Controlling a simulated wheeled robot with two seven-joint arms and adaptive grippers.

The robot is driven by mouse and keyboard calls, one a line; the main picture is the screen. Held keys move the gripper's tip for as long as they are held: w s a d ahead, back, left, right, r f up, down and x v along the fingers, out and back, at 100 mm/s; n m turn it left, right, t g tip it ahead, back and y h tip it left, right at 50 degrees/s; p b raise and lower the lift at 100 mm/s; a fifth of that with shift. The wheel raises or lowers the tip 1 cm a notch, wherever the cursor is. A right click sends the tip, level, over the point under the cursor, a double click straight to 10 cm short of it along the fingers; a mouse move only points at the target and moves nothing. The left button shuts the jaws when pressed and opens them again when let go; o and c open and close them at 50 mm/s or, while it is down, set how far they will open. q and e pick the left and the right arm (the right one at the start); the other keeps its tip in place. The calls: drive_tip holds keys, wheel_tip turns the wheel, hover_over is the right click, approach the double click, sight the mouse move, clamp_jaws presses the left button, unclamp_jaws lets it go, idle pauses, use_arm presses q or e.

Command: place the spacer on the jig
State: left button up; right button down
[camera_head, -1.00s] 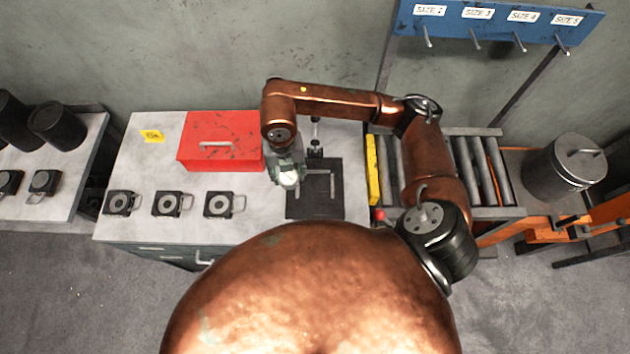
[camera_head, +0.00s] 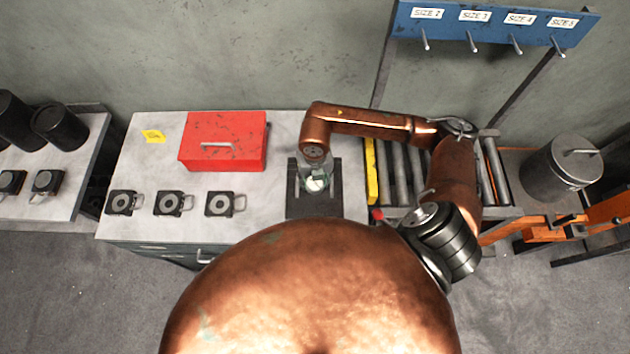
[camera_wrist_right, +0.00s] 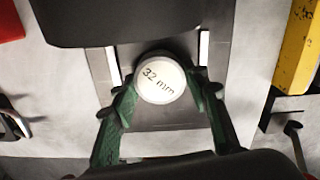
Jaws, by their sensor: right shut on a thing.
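The spacer (camera_wrist_right: 160,80) is a white round piece marked "32 mm" in the right wrist view. My right gripper (camera_wrist_right: 160,92) has its green fingers shut on the spacer's sides. In the head view the right gripper (camera_head: 316,180) is over the jig, with the spacer's pale top showing between the fingers. The jig (camera_head: 328,208) is a dark plate on the table with light upright strips, also seen below the spacer in the right wrist view (camera_wrist_right: 165,118). I cannot tell whether the spacer touches the jig. My left gripper is out of view.
A red toolbox (camera_head: 223,142) and several dark blocks with round discs, one here (camera_head: 220,204), stand left of the jig on the table. A yellow bar (camera_head: 371,172) and roller conveyor (camera_head: 400,170) lie to the right. A blue size rack (camera_head: 490,22) is behind.

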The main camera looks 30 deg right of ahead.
sight(315, 183)
drive_tip(key=shift+a, duration=0.1)
drive_tip(key=shift+f, duration=0.15)
drive_tip(key=c, duration=1.1)
unclamp_jaws()
drive_tip(key=shift+c, duration=0.2)
wheel_tip(315, 183, up, 12)
drive_tip(key=shift+b, duration=0.4)
